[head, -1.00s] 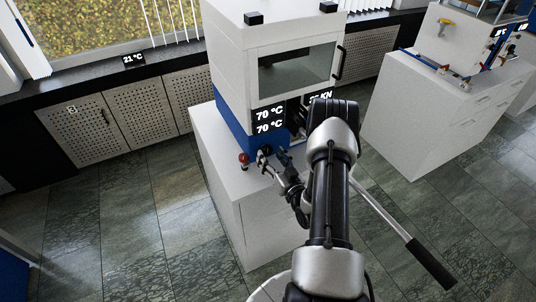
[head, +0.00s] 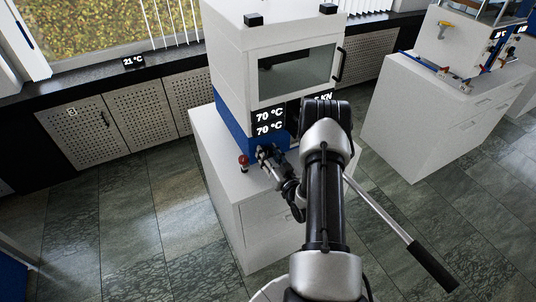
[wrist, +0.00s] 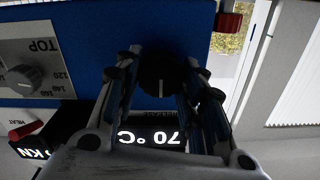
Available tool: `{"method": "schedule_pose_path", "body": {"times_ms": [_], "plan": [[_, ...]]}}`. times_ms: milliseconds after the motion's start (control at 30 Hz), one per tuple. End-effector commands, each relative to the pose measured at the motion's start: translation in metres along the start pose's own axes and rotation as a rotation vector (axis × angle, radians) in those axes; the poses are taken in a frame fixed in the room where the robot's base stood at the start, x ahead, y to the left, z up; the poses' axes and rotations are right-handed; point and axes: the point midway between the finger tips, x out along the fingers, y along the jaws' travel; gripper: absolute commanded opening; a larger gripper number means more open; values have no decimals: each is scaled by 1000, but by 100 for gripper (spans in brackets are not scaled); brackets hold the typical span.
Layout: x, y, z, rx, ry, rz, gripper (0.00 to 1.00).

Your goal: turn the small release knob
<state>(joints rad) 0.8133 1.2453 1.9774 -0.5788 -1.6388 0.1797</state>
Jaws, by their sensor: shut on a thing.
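The release knob (wrist: 160,76) is a small round black knob on the blue front panel of the press, with a white pointer mark and a partly hidden RELEASE label beside it. The wrist view shows the panel upside down. My gripper (wrist: 162,64) has one finger on each side of the knob and is shut on it. In the head view, my gripper (head: 266,153) is at the lower blue panel of the press (head: 233,130), below the 70 °C displays. It mostly hides the knob there.
A red-topped part (head: 243,161) stands on the white cabinet just left of my gripper. A larger TOP dial (wrist: 22,80) sits on the same panel. A long lever with a black handle (head: 432,266) sticks out at the right. A second white bench (head: 430,110) stands farther right.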

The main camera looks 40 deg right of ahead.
Motion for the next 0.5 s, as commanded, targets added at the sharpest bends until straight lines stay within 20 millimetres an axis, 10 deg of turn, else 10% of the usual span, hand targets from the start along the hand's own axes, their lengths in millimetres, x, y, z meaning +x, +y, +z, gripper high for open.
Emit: {"method": "schedule_pose_path", "body": {"times_ms": [500], "plan": [[0, 0, 1, -26, 0, 0, 13]]}}
